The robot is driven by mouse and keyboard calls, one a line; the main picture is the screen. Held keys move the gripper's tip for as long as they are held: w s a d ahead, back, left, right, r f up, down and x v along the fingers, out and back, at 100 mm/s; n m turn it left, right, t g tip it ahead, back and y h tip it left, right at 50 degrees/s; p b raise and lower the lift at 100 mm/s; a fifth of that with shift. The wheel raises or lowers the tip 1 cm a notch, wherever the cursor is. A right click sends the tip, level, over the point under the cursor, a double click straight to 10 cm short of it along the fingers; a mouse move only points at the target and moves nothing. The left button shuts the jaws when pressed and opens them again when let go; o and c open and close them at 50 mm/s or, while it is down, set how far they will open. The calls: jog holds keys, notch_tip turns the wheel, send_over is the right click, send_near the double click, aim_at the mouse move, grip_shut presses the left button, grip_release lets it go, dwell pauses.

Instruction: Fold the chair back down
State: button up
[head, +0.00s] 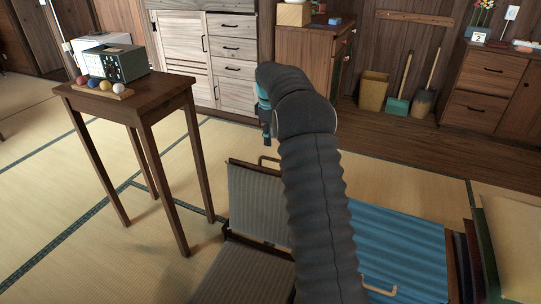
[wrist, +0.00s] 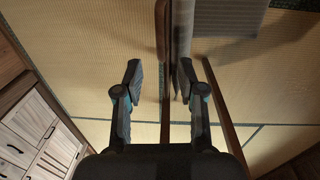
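The chair has a grey striped back (head: 256,203) that stands raised, and a grey striped seat (head: 250,275) lies low in front of it. A wooden loop (head: 268,160) sits at the back's top edge. My gripper (head: 265,132) is above and behind the back in the head view, partly hidden by my arm. In the wrist view my gripper (wrist: 160,78) is open, with a dark wooden bar seen between its fingers, close to the right one. Contact cannot be told. Grey fabric (wrist: 225,18) shows at the top. My arm hides the chair's right side.
A tall wooden table (head: 140,100) with a device and small balls stands left. A blue slatted panel (head: 400,245) with a wooden handle lies right of my arm, near a cream cushion (head: 515,235). Cabinets (head: 230,50) line the back. Tatami is clear between table and chair.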

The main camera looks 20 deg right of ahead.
notch_tip(320, 180, down, 8)
jog(key=shift+w+d+f, duration=0.15)
jog(key=shift+f, duration=0.1)
grip_shut()
dwell(0.3)
